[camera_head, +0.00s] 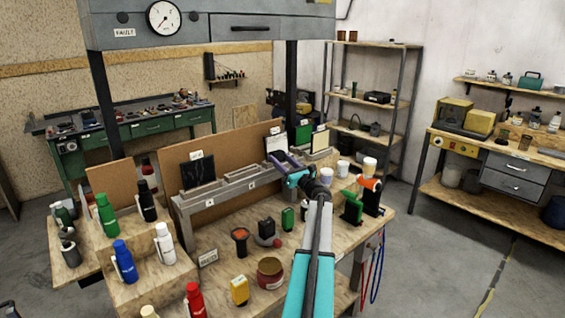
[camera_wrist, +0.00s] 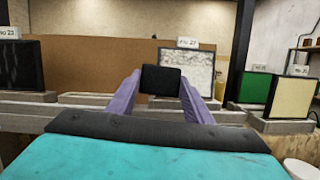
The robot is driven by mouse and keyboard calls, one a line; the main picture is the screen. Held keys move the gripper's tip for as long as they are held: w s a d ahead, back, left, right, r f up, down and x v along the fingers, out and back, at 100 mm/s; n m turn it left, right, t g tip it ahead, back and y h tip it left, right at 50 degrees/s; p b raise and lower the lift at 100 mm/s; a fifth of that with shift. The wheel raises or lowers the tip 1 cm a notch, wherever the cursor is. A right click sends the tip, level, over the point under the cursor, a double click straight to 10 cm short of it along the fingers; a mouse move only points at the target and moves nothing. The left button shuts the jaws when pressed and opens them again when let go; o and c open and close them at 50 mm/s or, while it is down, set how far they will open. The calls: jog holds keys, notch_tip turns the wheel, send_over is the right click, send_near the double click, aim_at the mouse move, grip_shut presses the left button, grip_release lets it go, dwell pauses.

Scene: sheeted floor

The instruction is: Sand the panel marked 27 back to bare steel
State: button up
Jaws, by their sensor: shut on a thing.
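The panel with a tag that seems to read 27 (camera_wrist: 186,74) stands upright behind my gripper, its face mottled pale grey and whitish. It also shows in the head view as a pale panel (camera_head: 276,144), partly behind my gripper. My gripper (camera_wrist: 160,84) has purple fingers shut on a small black block (camera_wrist: 161,79). The block overlaps the panel's left part in the wrist view; I cannot tell whether they touch. In the head view my gripper (camera_head: 282,160) is just in front of the panel.
A black panel (camera_wrist: 25,66) tagged 23 stands left. A green panel (camera_wrist: 255,89) and a cream panel (camera_wrist: 292,97) stand right. Grey rails (camera_head: 235,187) run along the bench. Bottles, a red tin (camera_head: 270,273) and a white cup (camera_head: 343,168) crowd the bench.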

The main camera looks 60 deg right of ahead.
jog(key=shift+w+d+f, duration=0.15)
jog(key=shift+w+d, duration=0.15)
jog(key=shift+w, duration=0.55)
jog(key=shift+w+d+f, duration=0.1)
jog(key=shift+w+d, duration=0.2)
jog(key=shift+w, duration=0.5)
jog(key=shift+w+d+f+b, duration=0.1)
jog(key=shift+w+d+b, duration=0.05)
jog(key=shift+w, duration=0.25)
jog(key=shift+w+d+f+b, duration=0.1)
jog(key=shift+w+b, duration=0.05)
jog(key=shift+w, duration=0.25)
jog(key=shift+d, duration=0.15)
jog(key=shift+s+d, duration=0.35)
jog(key=shift+d, duration=0.55)
jog(key=shift+s+d, duration=0.35)
jog(key=shift+d, duration=0.5)
jog(key=shift+s+d+r+b, duration=0.1)
jog(key=shift+s+d+b, duration=0.1)
jog(key=shift+d, duration=0.45)
jog(key=shift+s+d+f+b, duration=0.1)
jog(key=shift+s+d+b, duration=0.05)
jog(key=shift+d, duration=0.5)
jog(key=shift+s+d+r+b, duration=0.1)
jog(key=shift+s+d+b, duration=0.1)
jog(key=shift+d, duration=0.45)
jog(key=shift+d, duration=0.15)
